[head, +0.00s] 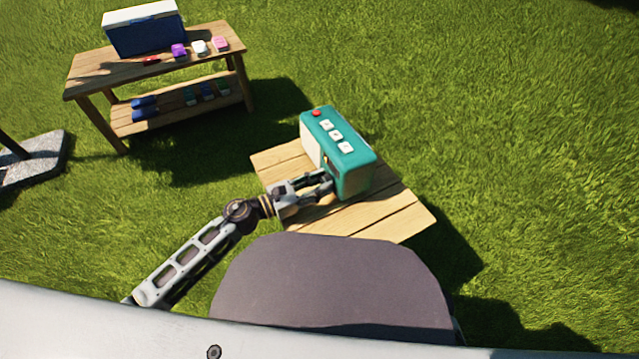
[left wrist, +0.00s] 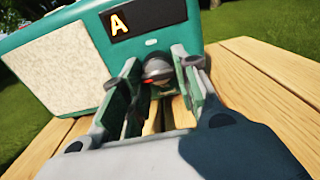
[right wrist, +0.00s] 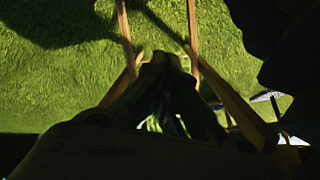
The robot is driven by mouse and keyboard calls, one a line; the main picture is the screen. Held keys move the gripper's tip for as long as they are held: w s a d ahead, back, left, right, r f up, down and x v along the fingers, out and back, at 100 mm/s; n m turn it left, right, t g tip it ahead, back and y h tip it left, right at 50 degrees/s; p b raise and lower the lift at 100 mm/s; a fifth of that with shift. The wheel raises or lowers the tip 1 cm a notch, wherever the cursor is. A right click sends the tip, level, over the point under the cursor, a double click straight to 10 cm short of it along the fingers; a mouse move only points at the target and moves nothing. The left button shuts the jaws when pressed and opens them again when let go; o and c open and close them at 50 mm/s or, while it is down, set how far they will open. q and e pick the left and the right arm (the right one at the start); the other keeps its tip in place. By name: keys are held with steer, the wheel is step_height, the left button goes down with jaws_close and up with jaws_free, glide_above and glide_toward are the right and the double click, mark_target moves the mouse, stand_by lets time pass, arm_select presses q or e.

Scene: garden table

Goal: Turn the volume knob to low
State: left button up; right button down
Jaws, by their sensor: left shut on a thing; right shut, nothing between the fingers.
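A teal radio (head: 357,178) stands on a small wooden table (head: 400,212). It has a red button and several white buttons on top. In the left wrist view the radio (left wrist: 85,22) shows a cream speaker panel and a dark display with a yellow letter A. The volume knob (left wrist: 157,68), grey with a red mark, is on its front below the display. My left gripper (head: 327,183) is at the radio's front, its fingers on both sides of the knob and shut on it. My right gripper (right wrist: 163,62) is dark in its own wrist view, shut and empty.
A wooden bench (head: 120,75) at the back left holds a blue cooler (head: 146,35) and several small items, with more on its lower shelf. Grass (head: 520,130) lies open to the right. A grey stone base (head: 35,165) is at the left edge.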

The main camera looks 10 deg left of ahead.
arm_select(q)
steer(key=shift+n, duration=0.3)
steer(key=n+p, duration=0.4)
steer(key=n, duration=0.1)
steer(key=shift+s+d+r, duration=0.1)
steer(key=shift+n+p, duration=0.4)
steer(key=shift+n, duration=0.2)
arm_select(e)
step_height(320, 180, up, 10)
steer(key=d+g+h, duration=0.1)
steer(key=d, duration=0.1)
steer(key=shift+s+d+r+n+g, duration=0.2)
steer(key=shift+s+d+n+g, duration=0.1)
steer(key=shift+s+n+g, duration=0.1)
arm_select(q)
steer(key=o, duration=1)
arm_select(e)
steer(key=shift+h, duration=0.3)
arm_select(q)
steer(key=shift+s, duration=0.1)
steer(key=shift+v, duration=6)
